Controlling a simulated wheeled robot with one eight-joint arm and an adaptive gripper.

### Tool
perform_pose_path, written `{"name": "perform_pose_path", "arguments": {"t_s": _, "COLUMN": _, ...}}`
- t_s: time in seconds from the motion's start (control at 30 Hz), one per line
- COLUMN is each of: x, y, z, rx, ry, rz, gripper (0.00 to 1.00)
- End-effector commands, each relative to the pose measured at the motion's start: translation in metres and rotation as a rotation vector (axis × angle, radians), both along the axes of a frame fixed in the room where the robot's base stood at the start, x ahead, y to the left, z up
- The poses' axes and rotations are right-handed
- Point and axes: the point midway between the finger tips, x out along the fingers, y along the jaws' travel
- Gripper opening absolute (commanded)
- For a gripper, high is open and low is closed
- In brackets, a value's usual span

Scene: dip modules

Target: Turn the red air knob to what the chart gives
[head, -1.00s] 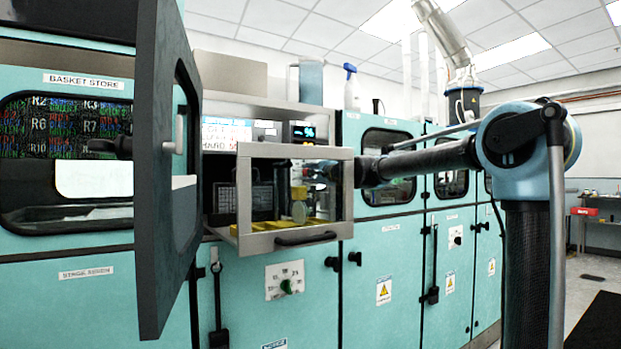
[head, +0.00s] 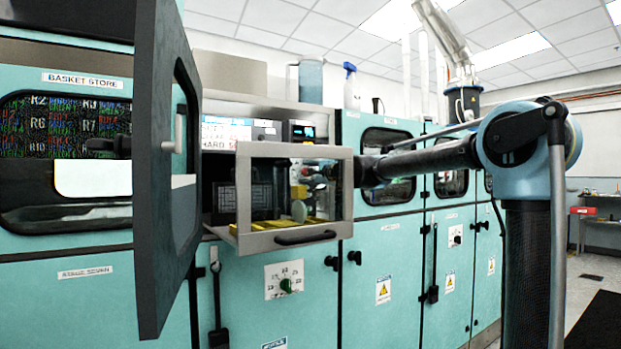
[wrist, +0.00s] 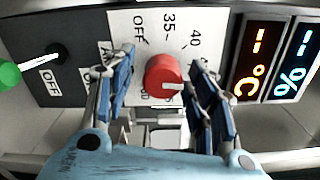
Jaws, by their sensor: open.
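The red knob (wrist: 163,76) sits on a white dial plate (wrist: 180,42) in the wrist view. The plate reads OFF, 35 and 40, with other marks partly hidden. A white mark on the knob points toward the lower right of the picture. My gripper (wrist: 162,62) is open, with one blue-padded finger on each side of the knob; I cannot tell whether either touches it.
A green knob (wrist: 8,76) on a lever marked OFF stands left of the dial. A display (wrist: 275,60) with °C and % is on the right. A dark door (head: 165,170) stands open at left.

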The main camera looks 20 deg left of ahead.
Motion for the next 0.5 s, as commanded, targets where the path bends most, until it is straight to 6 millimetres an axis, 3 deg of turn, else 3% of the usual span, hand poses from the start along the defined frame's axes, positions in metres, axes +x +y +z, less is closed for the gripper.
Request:
{"name": "perform_pose_path", "arguments": {"t_s": 0.17, "x": -0.008, "y": -0.009, "z": 0.0, "rx": 0.0, "ry": 0.0, "rz": -0.001, "gripper": 0.51}}
{"name": "perform_pose_path", "arguments": {"t_s": 0.5, "x": -0.04, "y": -0.047, "z": -0.001, "rx": 0.0, "ry": 0.001, "rz": 0.0, "gripper": 0.51}}
